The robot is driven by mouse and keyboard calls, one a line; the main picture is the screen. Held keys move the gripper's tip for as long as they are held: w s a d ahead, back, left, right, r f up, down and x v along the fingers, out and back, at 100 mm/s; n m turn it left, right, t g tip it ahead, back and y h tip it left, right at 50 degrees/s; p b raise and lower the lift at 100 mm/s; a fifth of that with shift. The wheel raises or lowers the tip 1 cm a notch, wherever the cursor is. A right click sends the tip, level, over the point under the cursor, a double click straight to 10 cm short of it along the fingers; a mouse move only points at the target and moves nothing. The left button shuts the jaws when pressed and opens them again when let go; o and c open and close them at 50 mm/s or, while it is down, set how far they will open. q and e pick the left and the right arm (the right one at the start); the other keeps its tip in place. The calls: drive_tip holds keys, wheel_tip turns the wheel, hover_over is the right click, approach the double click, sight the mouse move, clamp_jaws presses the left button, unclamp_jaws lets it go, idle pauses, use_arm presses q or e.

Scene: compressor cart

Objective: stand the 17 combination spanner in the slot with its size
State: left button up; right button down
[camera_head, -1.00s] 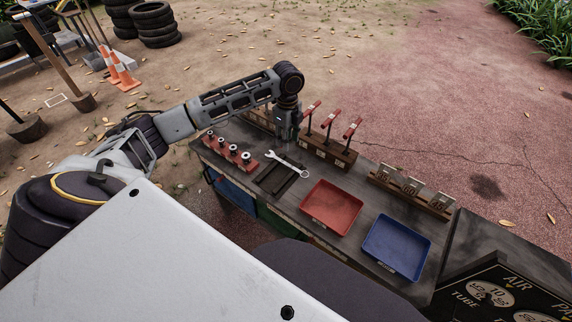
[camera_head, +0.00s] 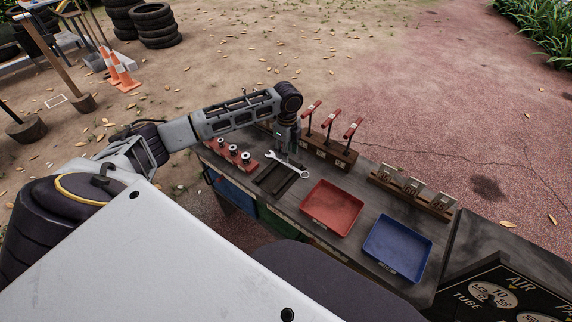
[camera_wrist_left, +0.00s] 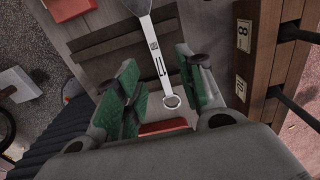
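The combination spanner (camera_head: 287,164) is silver and lies on the bench across a dark slotted tray (camera_head: 266,183). Its open jaw is at the left and its ring end at the right. In the left wrist view its shank (camera_wrist_left: 160,68) bears a size mark that I cannot read surely. My left gripper (camera_head: 287,150) is just above the spanner. In the wrist view its green-padded fingers (camera_wrist_left: 165,85) are apart, with the shank and ring showing between them. Whether they touch it cannot be told. The slot with the spanner's size cannot be made out. My right gripper is out of view.
A wooden rack (camera_head: 330,153) with red-handled tools stands close beside my left gripper; its labels show in the wrist view (camera_wrist_left: 242,88). A red tray (camera_head: 332,228), a blue tray (camera_head: 397,268), red-based sockets (camera_head: 232,155) and another wooden rack (camera_head: 440,210) are also on the bench.

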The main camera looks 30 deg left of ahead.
use_arm(q)
drive_tip(key=shift+s+a+f, duration=0.1)
drive_tip(key=shift+a+f, duration=0.05)
drive_tip(key=shift+f, duration=0.6)
wheel_tip(320, 180, down, 2)
drive_tip(key=shift+a+f, duration=0.1)
drive_tip(key=shift+a, duration=0.05)
drive_tip(key=shift+f+b, duration=0.35)
drive_tip(key=shift+f, duration=0.3)
clamp_jaws()
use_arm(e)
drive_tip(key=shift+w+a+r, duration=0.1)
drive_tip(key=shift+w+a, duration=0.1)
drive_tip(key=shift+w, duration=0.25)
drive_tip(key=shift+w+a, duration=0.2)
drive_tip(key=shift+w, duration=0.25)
